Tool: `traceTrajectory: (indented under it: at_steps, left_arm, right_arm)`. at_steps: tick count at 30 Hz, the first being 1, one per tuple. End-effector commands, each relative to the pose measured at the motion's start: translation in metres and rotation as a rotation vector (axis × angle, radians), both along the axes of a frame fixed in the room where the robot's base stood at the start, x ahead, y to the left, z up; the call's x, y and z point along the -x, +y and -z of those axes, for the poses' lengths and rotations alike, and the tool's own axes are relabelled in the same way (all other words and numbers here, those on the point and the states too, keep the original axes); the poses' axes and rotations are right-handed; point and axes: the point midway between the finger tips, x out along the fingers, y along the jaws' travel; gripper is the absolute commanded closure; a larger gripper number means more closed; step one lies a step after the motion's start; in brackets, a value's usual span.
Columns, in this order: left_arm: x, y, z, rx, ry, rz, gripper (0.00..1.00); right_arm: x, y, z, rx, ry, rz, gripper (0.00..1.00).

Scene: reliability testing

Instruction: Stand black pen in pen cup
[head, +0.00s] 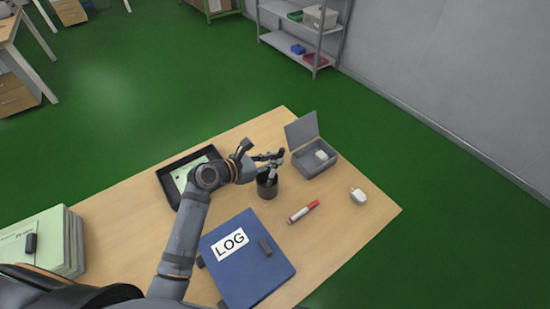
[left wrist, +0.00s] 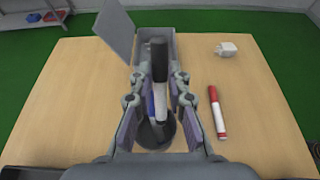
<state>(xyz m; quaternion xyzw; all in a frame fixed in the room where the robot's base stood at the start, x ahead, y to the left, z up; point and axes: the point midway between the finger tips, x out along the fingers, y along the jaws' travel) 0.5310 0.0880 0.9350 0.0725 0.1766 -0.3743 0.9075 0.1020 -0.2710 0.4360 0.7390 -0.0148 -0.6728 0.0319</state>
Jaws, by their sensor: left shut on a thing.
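The dark pen cup (head: 267,188) stands on the wooden table, and its rim shows in the left wrist view (left wrist: 146,139). My left gripper (head: 272,157) is directly above the cup. In the left wrist view its fingers (left wrist: 158,95) are shut on the black pen (left wrist: 158,62), a white-bodied marker with a black end. The pen is roughly upright over the cup. A bit of blue (left wrist: 150,105) shows beside it; I cannot tell whether it belongs to another pen. Whether the pen's lower end is inside the cup is hidden. My right gripper is not in view.
A red-and-white marker (head: 303,211) lies right of the cup. A grey open-lidded box (head: 318,160), a white plug (head: 358,195), a black tray (head: 172,192) and a blue LOG binder (head: 262,275) surround it.

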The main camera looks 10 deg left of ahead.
Motion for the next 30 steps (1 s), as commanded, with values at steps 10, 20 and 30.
traceTrajectory:
  at_steps: [10, 20, 30]
  left_arm:
    - [0.008, 0.008, 0.029, -0.001, 0.001, 0.0, 1.0]
    - [0.011, 0.011, 0.037, 0.0, -0.001, -0.001, 1.0]
    - [0.011, 0.011, 0.037, 0.0, 0.0, -0.001, 0.67]
  right_arm:
    - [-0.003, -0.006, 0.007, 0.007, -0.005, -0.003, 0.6]
    - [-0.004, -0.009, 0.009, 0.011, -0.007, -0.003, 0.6]
    - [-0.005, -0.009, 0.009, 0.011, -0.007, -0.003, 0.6]
